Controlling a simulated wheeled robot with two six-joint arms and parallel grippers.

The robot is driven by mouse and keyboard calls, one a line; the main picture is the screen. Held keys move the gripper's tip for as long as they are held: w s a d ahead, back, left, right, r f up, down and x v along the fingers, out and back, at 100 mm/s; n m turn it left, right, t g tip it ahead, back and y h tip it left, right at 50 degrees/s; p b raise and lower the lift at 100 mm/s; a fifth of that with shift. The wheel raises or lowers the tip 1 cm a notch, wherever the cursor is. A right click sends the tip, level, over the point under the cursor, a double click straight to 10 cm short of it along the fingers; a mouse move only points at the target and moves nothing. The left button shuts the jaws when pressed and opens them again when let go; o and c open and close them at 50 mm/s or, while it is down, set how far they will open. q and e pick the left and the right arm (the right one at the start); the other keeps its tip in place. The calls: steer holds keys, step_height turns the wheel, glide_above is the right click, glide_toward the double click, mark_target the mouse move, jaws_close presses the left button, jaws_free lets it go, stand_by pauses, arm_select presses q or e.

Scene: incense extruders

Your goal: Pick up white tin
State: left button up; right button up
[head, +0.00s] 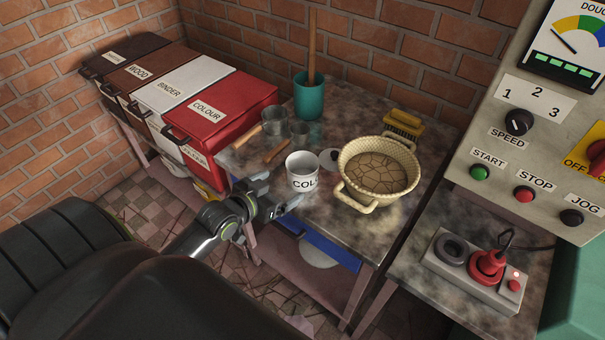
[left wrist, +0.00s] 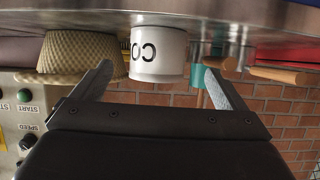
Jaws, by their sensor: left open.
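The white tin (head: 302,172), with dark lettering starting "COL", stands upright near the front edge of the metal-topped table. In the left wrist view the tin (left wrist: 158,54) appears upside down, ahead of my gripper and between the lines of its two fingers. My left gripper (head: 279,193) is open and empty. It is just to the left of and in front of the tin, with a gap to it in the wrist view. Its fingers also show in the left wrist view (left wrist: 160,82). My right gripper is not in view.
A woven basket (head: 378,172) with handles stands close right of the tin. Metal scoops (head: 273,122) with wooden handles lie behind, near a teal pot (head: 309,97) holding a stick. Labelled bins (head: 222,105) line the left. A control panel (head: 535,130) stands right.

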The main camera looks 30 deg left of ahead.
mark_target(292, 180)
arm_select(q)
steer(key=x, duration=0.4)
steer(key=shift+w+f, duration=0.1)
steer(key=shift+w, duration=0.25)
steer(key=x, duration=0.4)
steer(key=shift+w+d+p, duration=0.1)
steer(key=shift+p, duration=0.25)
steer(key=shift+w+f, duration=0.15)
steer(key=shift+w, duration=0.45)
